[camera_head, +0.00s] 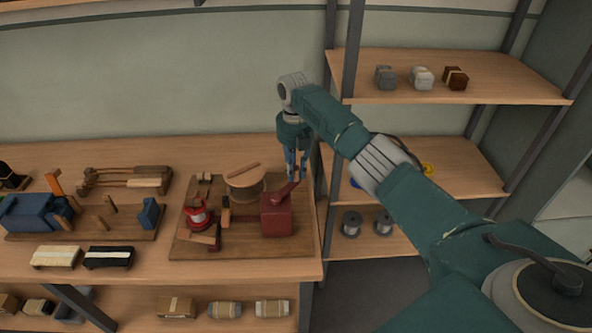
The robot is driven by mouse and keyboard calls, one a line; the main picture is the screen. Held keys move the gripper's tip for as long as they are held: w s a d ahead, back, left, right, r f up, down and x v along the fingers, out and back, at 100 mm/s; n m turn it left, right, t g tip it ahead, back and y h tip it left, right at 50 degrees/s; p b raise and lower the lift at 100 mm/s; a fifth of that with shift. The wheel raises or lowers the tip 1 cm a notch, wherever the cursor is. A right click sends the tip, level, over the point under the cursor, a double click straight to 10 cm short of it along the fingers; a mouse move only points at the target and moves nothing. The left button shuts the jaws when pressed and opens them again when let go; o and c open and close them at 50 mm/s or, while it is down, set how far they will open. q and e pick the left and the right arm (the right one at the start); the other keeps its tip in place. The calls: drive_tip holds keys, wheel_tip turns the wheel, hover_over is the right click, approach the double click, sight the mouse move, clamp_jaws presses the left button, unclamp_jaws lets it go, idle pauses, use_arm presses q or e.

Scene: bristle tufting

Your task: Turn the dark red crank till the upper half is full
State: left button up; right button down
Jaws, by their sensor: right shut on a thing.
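The dark red crank (284,194) sits on top of a dark red box (277,217) at the right of a wooden board (240,247). My right gripper (297,174) comes down from above and is shut on the crank's outer end. A round wooden piece (245,176) with a stick lying across it stands left of the crank. A red round part (197,217) sits at the board's left. The upper half and how full it is cannot be made out at this size. My left gripper is not in view.
A blue vise-like tool (36,212) and brushes, one pale (56,256) and one black (109,257), lie on the bench to the left. Shelves (450,92) with small bundles and wire spools (351,223) stand at the right. A dark post stands close to the gripper's right.

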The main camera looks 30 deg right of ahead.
idle(0.5)
drive_tip(key=c, duration=1.6)
unclamp_jaws()
wheel_tip(320, 180, up, 12)
